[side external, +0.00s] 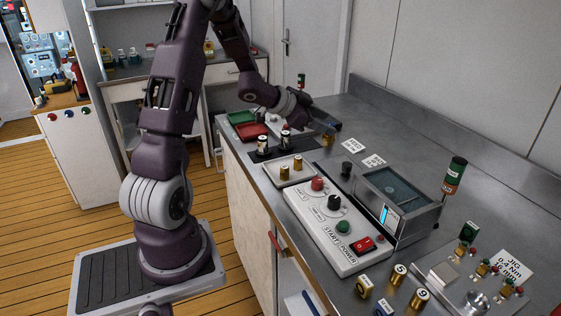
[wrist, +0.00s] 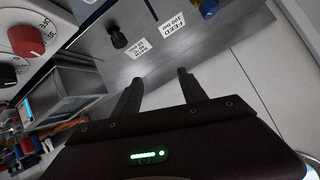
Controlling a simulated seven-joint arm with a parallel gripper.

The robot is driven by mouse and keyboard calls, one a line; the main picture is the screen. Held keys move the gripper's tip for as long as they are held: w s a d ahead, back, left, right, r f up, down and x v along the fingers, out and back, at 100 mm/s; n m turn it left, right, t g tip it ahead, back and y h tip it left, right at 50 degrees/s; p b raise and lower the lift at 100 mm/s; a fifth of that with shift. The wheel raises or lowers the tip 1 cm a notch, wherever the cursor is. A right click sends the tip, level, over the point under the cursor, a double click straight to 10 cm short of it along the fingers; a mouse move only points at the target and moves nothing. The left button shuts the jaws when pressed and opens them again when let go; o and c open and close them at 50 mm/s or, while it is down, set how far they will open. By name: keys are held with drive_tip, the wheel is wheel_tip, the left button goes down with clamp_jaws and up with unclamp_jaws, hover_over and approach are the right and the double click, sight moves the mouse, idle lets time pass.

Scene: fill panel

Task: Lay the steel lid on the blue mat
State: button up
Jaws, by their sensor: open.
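My gripper (side external: 330,126) is over the far part of the steel bench, beyond the small trays. In the wrist view the two dark fingers (wrist: 160,77) are spread apart with nothing between them, so it is open and empty. I cannot make out a steel lid for certain in either view. I cannot identify a blue mat either; the arm or the bench fittings may hide them. Bare bench and two printed cards show beyond the fingers in the wrist view.
A white control panel (side external: 325,230) and glass-topped steel box (side external: 397,200) fill the middle bench. A green tray (side external: 241,117), red tray (side external: 252,131) and black pad with bottles (side external: 262,154) stand far left. A black knob (wrist: 118,38) is near two cards (wrist: 172,25). A signal tower (side external: 455,175) rises at right.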

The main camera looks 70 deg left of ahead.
drive_tip(key=s+d+r+n+g+y, duration=0.2)
drive_tip(key=s+d+r+y, duration=0.2)
drive_tip(key=d+r, duration=0.5)
drive_tip(key=s+d+n+g+h, duration=0.1)
drive_tip(key=s+d+g+h, duration=0.1)
drive_tip(key=s+d, duration=0.6)
drive_tip(key=s+d+g+h, duration=0.2)
drive_tip(key=s+d, duration=0.7)
drive_tip(key=s, duration=0.8)
drive_tip(key=shift+d+n, duration=0.25)
drive_tip(key=shift+n, duration=0.15)
